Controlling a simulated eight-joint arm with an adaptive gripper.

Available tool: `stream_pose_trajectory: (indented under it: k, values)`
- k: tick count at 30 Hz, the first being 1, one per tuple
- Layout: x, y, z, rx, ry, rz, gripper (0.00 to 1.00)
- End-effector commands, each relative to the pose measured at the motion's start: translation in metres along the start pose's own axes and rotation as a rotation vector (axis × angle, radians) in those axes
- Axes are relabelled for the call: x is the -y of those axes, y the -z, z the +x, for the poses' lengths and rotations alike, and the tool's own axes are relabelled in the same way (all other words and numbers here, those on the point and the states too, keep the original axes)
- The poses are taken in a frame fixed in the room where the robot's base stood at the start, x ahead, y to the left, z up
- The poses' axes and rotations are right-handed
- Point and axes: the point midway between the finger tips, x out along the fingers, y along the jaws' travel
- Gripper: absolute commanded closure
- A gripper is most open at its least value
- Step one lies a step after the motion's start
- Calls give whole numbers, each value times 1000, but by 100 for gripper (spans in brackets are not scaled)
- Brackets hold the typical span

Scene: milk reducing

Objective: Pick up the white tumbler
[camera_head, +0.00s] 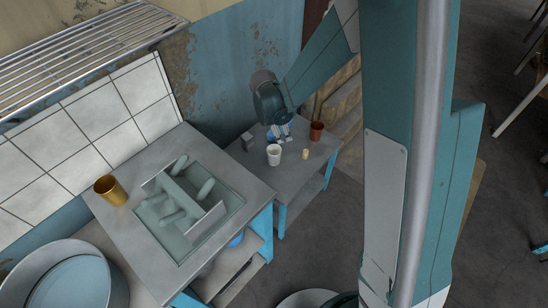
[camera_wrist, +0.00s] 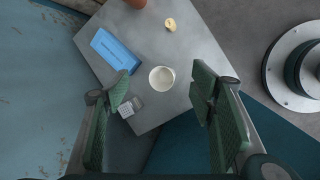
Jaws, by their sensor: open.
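The white tumbler (camera_head: 274,154) stands upright on the small grey side table (camera_head: 292,173) in the head view. In the wrist view the white tumbler (camera_wrist: 161,79) is seen from above, with its round mouth towards the camera. My gripper (camera_wrist: 167,88) is open, with its two green fingers on either side of the tumbler in that picture. In the head view my gripper (camera_head: 279,136) is above and just behind the tumbler. Nothing is held between the fingers. The wrist view does not show how far the fingertips are above the tumbler.
A blue box (camera_wrist: 115,50), a small light-coloured item (camera_wrist: 170,24), a small grey item (camera_wrist: 130,107) and a reddish-brown cup (camera_head: 317,130) share the side table. A larger grey table (camera_head: 125,230) with a gold cup (camera_head: 110,189) and a sink-like tray (camera_head: 197,237) stands at left.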

Motion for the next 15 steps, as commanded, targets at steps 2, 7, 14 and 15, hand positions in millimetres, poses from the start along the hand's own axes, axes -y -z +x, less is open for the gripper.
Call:
stream_pose_trajectory:
  k: [2, 7, 14, 15]
  values:
    - [-2, 10, 16, 8, 8, -45, 45]
    - [-3, 28, 46, 24, 24, -142, 45]
    - [-1, 53, 89, 46, 48, -273, 45]
    - [0, 57, 96, 49, 53, -295, 45]
